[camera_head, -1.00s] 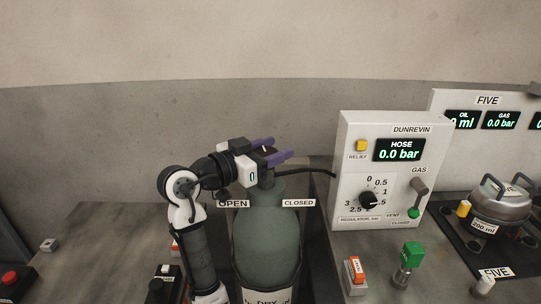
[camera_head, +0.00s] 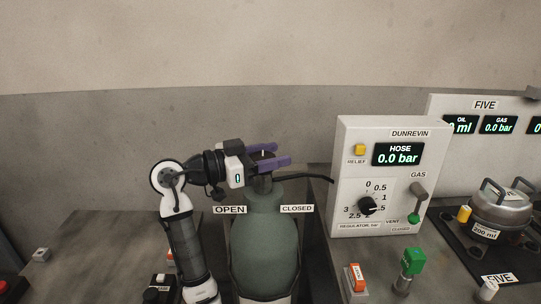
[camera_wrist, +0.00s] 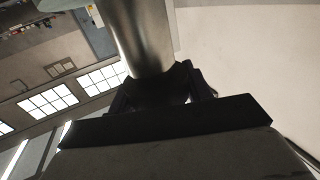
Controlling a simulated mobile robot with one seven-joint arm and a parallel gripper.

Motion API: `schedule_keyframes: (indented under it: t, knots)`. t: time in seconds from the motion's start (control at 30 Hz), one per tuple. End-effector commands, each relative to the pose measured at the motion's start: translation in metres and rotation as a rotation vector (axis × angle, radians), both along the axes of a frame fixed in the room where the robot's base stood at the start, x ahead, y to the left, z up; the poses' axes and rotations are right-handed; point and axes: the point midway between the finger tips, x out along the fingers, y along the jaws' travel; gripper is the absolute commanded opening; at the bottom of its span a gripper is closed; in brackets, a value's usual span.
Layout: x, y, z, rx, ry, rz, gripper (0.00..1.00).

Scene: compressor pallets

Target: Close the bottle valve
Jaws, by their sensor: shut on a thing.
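A green gas bottle (camera_head: 265,250) stands upright in the middle of the head view, with an OPEN label (camera_head: 229,210) on its left and a CLOSED label (camera_head: 297,209) on its right. My gripper (camera_head: 271,155) is at the top of the bottle, its two purple fingers pointing right around the valve. The valve (camera_head: 263,182) is mostly hidden by the fingers; its dark neck shows below them. The wrist view shows dark gripper parts (camera_wrist: 160,122) close up against a grey metal cylinder (camera_wrist: 137,35).
A DUNREVIN panel (camera_head: 350,140) right of the bottle reads HOSE 0.0 bar and has a regulator knob (camera_head: 368,205) and a gas lever (camera_head: 419,193). A dark hose (camera_head: 310,178) runs from the valve to it. Orange (camera_head: 357,277) and green (camera_head: 413,261) fittings stand in front.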

Motion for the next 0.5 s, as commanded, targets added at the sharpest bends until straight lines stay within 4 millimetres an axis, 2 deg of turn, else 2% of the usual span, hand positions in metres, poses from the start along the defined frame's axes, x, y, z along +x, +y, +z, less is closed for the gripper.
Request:
schedule_keyframes:
  t: [0.03,0.2,0.5]
  knots:
    - [0.0003,-0.0004,0.0002,0.0,0.0,0.0,0.51]
    - [0.0002,-0.0005,0.0001,0.0,0.0,0.0,0.71]
    - [-0.0006,0.002,-0.0004,0.0,0.0,0.001,0.71]
